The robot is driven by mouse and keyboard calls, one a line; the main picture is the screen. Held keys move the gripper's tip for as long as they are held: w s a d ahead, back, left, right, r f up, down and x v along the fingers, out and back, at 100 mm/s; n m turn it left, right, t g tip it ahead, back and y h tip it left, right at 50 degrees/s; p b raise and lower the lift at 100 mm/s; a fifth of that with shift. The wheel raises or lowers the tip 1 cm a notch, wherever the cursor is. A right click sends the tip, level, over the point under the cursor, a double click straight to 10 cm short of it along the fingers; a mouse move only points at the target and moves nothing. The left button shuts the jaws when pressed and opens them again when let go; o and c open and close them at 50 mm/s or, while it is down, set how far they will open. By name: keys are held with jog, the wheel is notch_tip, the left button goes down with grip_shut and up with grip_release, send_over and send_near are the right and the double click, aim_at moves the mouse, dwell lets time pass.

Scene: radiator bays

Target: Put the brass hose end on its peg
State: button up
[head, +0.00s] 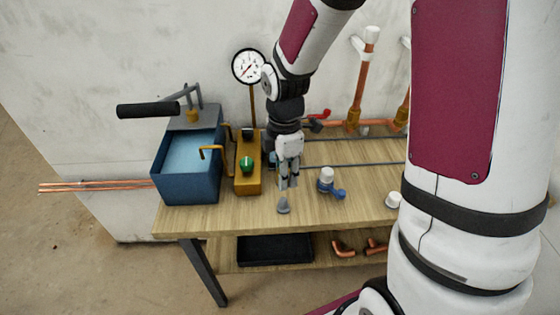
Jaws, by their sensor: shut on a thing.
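My gripper (289,184) points down over the front part of the wooden bench (350,205). Its fingers are close together on a small thing that I cannot make out at this size. A grey cone-shaped piece (283,205) shows just below the fingertips, near the bench's front edge; I cannot tell whether they touch it. I cannot pick out the brass hose end for sure. A bent brass-coloured rod (211,150) stands at the blue tank (188,180), left of my gripper; I cannot tell whether it is the peg.
A yellow block (247,176) with a green knob stands close left of my gripper. A pressure gauge (249,67) rises behind. A blue valve with a white cap (327,182) stands to the right. Copper pipes (361,85) stand along the wall. A black tray (274,249) lies below.

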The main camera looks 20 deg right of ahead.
aim_at(284, 199)
jog(key=shift+s+a+f, duration=0.15)
jog(key=shift+s+f, duration=0.1)
jog(key=shift+s, duration=0.05)
jog(key=shift+f+b, duration=1.95)
jog(key=shift+f, duration=0.15)
jog(key=shift+f+b, duration=0.55)
jog(key=shift+f, duration=0.5)
jog(key=shift+f+b, duration=0.5)
jog(key=shift+f, duration=0.4)
jog(key=o, duration=1)
jog(key=shift+c, duration=0.2)
notch_tip(284, 199, up, 12)
jog(key=shift+r, duration=0.1)
